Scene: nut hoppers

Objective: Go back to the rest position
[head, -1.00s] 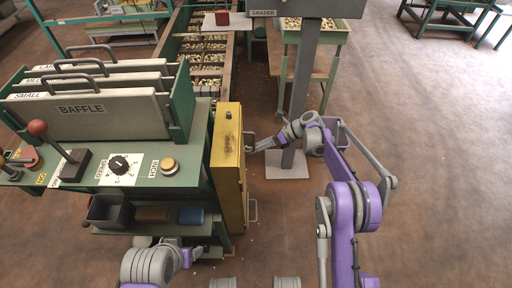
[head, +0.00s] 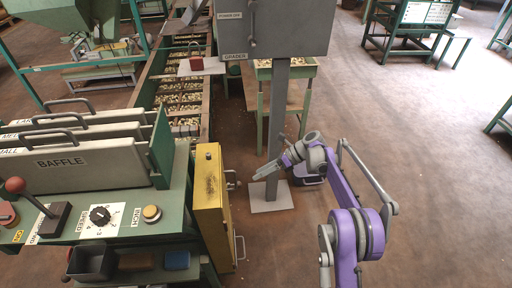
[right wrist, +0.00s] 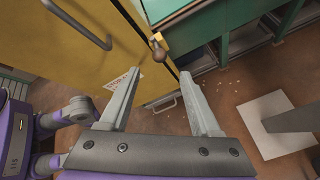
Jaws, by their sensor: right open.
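My right gripper (head: 258,172) is open and empty in the head view. It is just right of the yellow cabinet door (head: 209,205), in front of the grey post. In the right wrist view its two fingers (right wrist: 160,82) are spread with nothing between them. The yellow door (right wrist: 70,45) fills the upper left there, and a small latch knob (right wrist: 158,50) shows beyond the fingertips. My left gripper is not in view.
The green machine with baffles (head: 85,160) and control panel stands at left. The grey grader post (head: 274,150) on its floor plate (head: 271,197) is close behind my right gripper. The brown floor (head: 440,180) at right is clear.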

